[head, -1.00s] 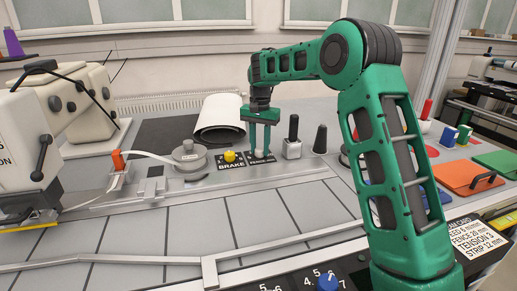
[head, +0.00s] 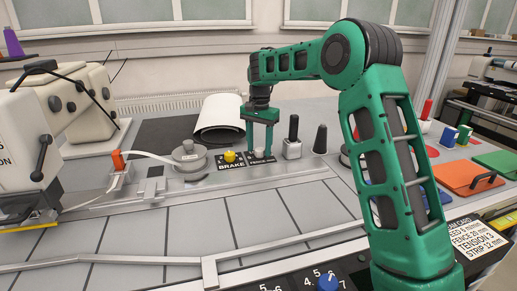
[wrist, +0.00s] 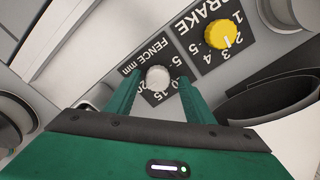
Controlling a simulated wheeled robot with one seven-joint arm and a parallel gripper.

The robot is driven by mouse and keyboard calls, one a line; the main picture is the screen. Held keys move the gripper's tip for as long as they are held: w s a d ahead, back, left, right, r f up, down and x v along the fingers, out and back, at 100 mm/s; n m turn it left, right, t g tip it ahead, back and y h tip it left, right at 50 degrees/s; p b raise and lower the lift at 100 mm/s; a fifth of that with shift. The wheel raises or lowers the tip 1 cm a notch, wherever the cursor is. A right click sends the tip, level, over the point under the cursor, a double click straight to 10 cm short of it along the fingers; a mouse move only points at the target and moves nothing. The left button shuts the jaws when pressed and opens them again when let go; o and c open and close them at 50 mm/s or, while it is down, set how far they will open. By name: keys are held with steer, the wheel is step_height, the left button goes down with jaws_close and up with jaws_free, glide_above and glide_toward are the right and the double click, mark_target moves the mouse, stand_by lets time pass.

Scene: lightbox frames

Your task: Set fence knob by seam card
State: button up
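The fence knob (wrist: 157,79) is a small pale grey knob on a black plate marked "FENCE mm" in the wrist view. It also shows in the head view (head: 260,153). I cannot make out which number it points to. My gripper (wrist: 158,76) is open, with one green finger on each side of the knob and gaps between. In the head view my gripper (head: 261,148) points straight down over the fence plate. The seam card (head: 474,236) lies at the lower right and reads "FENCE 20 mm"; my arm partly hides it.
The yellow brake knob (wrist: 219,35) sits close beside the fence plate. In the head view a block with a black lever (head: 292,144) and a dark cone (head: 320,139) stand just to the right. A roll of material (head: 218,120) lies behind. The tiled tabletop in front is clear.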

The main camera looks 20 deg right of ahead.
mark_target(259, 149)
steer(key=shift+s, duration=0.1)
step_height(259, 149, up, 11)
steer(key=shift+f, duration=0.2)
stand_by(0.5)
